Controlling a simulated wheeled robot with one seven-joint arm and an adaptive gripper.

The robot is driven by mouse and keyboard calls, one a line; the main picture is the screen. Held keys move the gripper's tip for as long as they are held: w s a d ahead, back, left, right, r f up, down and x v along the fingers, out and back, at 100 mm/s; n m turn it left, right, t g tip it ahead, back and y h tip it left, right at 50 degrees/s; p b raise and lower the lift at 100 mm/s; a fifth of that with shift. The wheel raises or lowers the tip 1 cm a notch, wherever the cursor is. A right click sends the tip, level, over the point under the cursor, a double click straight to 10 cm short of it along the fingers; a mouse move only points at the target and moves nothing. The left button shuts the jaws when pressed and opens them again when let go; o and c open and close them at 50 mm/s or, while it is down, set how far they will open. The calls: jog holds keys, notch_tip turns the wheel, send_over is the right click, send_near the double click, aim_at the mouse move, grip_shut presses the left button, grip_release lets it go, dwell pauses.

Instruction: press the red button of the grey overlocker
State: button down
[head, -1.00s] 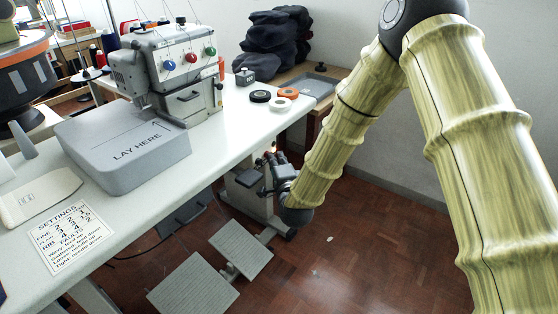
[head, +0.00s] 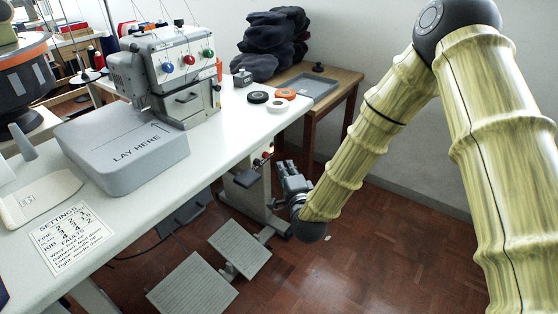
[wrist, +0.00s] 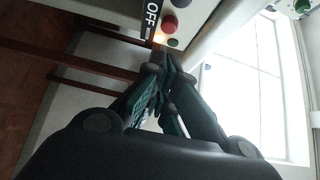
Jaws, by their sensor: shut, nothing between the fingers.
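The grey overlocker (head: 165,75) stands on the white table, with a blue knob (head: 167,67), a red one (head: 188,60) and a green one (head: 207,54) on its front. A switch box (head: 258,163) with a small red button hangs below the table's edge. In the wrist view a red button (wrist: 169,23) shows beside an "OFF" label (wrist: 151,18), with a dark green button (wrist: 173,42) near it. My gripper (head: 284,166) is shut and empty, pointing up, below the tabletop and right of the box. In the wrist view its fingertips (wrist: 160,62) are apart from the red button.
A grey "LAY HERE" block (head: 110,165) and a settings sheet (head: 68,238) lie on the white table (head: 215,155). Tape rolls (head: 285,94) sit near its far right corner. A wooden table (head: 345,80) stands behind. Pedals (head: 240,248) are on the floor below.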

jog(key=v, duration=0.7)
jog(key=shift+p, duration=0.3)
jog(key=shift+f, duration=0.1)
jog(key=s+d+f+n+g+h, duration=0.1)
jog(key=s+d+f+n+g, duration=0.25)
jog(key=s+f, duration=0.55)
jog(key=s+d+f+n+g, duration=0.3)
jog(key=s+f+n+g, duration=0.1)
jog(key=f, duration=0.8)
jog(key=s+d+f+n+g+h, duration=0.1)
jog(key=s+d+f+n+g, duration=0.2)
jog(key=s, duration=0.6)
jog(key=s+d+f+n+g+h, duration=0.15)
jog(key=s+d+f+g, duration=0.35)
jog(key=s, duration=0.5)
jog(key=s+d+f+n+g+h, duration=0.1)
jog(key=s+d+f+n+g, duration=0.15)
jog(key=s+d+f, duration=0.45)
notch_tip(320, 180, up, 25)
jog(key=s+a+p, duration=0.1)
jog(key=a+p, duration=0.1)
jog(key=p, duration=2)
jog(key=shift+s+t+p, duration=0.2)
jog(key=shift+t+p, duration=0.1)
jog(key=shift+p, duration=0.05)
